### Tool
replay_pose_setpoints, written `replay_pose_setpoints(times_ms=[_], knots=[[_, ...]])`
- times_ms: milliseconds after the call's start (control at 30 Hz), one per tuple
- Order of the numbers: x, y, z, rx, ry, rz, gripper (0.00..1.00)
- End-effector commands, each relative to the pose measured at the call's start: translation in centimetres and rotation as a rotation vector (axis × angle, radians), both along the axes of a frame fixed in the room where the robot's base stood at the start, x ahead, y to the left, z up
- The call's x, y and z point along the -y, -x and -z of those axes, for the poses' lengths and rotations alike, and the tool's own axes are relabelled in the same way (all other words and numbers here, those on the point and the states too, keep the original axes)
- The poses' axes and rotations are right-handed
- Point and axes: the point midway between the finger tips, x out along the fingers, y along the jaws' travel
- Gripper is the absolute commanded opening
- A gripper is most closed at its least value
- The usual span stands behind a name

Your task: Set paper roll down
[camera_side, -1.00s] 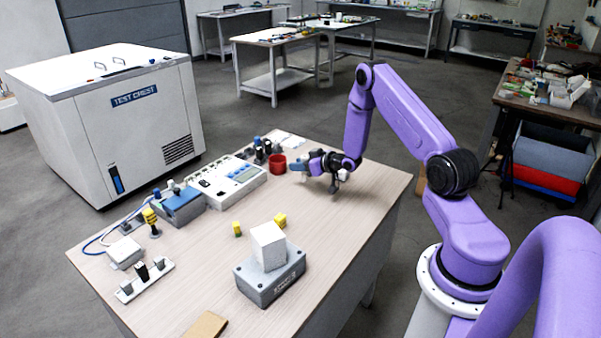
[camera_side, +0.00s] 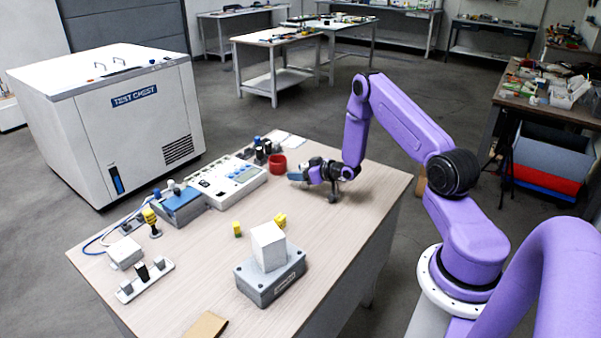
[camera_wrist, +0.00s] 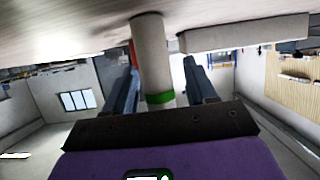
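A pale paper roll (camera_wrist: 152,55) with a green band near one end stands between my fingers in the wrist view. My gripper (camera_wrist: 161,65) is open around it: a clear gap shows between the roll and the right finger, while the left finger is close beside it. The roll's far end meets the tabletop (camera_wrist: 60,28) along the top of this view; whether it touches cannot be told for certain. In the side view my gripper (camera_side: 302,174) is low over the far right part of the table (camera_side: 350,215). The roll cannot be made out there.
A red cup (camera_side: 277,165) stands just left of my gripper. A white instrument panel (camera_side: 235,180) lies farther left. The table's right side is clear.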

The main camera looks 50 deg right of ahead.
Motion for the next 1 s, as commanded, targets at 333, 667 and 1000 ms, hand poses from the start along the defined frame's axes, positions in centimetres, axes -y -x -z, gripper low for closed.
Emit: replay_pose_setpoints(times_ms=[333, 667, 1000], knots=[[0.1, 2.0, -1.1, -0.002, -0.002, 0.003, 0.56], [0.1, 7.5, -3.4, -0.002, -0.001, 0.003, 0.56], [0.0, 10.9, -4.8, -0.002, 0.0, 0.0, 0.56]])
